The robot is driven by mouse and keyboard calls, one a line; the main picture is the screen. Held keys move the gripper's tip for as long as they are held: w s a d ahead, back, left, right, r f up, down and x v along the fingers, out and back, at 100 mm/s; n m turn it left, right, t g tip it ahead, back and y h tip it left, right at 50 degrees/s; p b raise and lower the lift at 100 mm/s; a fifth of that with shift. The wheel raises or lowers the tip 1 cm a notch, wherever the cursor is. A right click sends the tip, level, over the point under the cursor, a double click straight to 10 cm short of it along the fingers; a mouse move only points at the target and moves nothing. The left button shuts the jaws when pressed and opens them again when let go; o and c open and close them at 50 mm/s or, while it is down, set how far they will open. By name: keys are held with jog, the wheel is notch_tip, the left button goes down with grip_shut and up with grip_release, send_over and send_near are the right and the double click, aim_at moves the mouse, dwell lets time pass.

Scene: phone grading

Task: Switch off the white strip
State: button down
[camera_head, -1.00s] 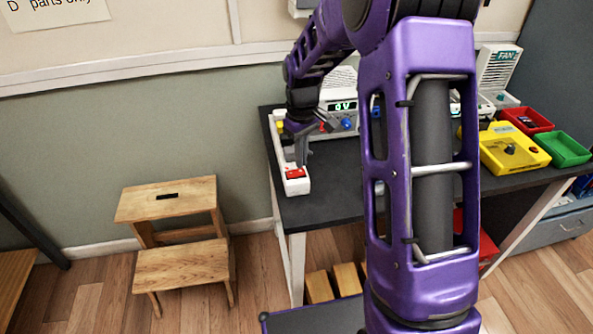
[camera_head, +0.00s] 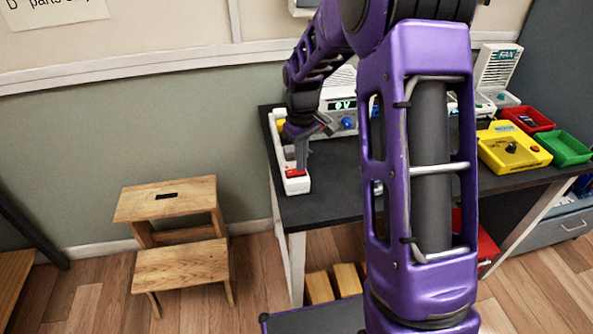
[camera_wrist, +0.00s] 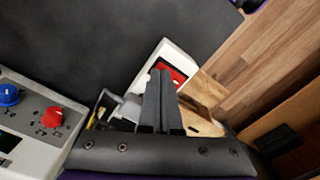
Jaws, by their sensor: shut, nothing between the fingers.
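The white strip (camera_head: 298,186) lies along the left end of the dark bench, with a red switch (camera_head: 294,173) at its near end. In the wrist view the strip (camera_wrist: 147,72) and its red switch (camera_wrist: 177,75) show just past my fingertips. My gripper (camera_head: 302,168) is shut and empty, pointing down with its tips at or just above the red switch. In the wrist view my gripper (camera_wrist: 160,73) covers part of the switch. I cannot tell whether the tips touch it or which way the switch is tipped.
A bench supply (camera_head: 343,104) with a lit display and a blue knob (camera_head: 347,123) stands behind my gripper. A yellow box (camera_head: 512,148), a red tray (camera_head: 527,118) and a green tray (camera_head: 566,149) sit at the right. A wooden step stool (camera_head: 180,265) stands left of the bench.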

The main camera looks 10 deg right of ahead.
jog(key=shift+f, duration=0.2)
jog(key=shift+r+p, duration=2.7)
jog(key=shift+r, duration=0.85)
